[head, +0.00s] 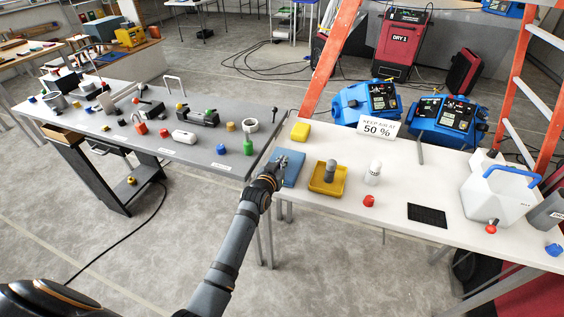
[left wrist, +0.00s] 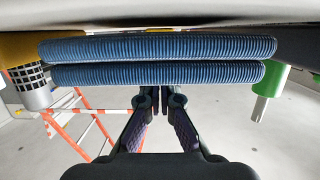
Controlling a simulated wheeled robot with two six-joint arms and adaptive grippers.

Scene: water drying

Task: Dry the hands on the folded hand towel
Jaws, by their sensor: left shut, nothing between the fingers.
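The folded hand towel (head: 293,172) is blue and lies flat at the left end of the white table. In the left wrist view the towel (left wrist: 155,60) shows as two stacked, ribbed blue folds, edge on. My left gripper (head: 281,163) is at the towel, over its left part, and hides some of it. In the left wrist view the gripper's fingertips (left wrist: 160,92) are together and empty, close to the towel's edge. I cannot tell whether they touch it. My right gripper is not in view.
Right of the towel stand a yellow tray (head: 316,187) with a grey object, a white bottle (head: 373,174) and a red piece (head: 369,201).

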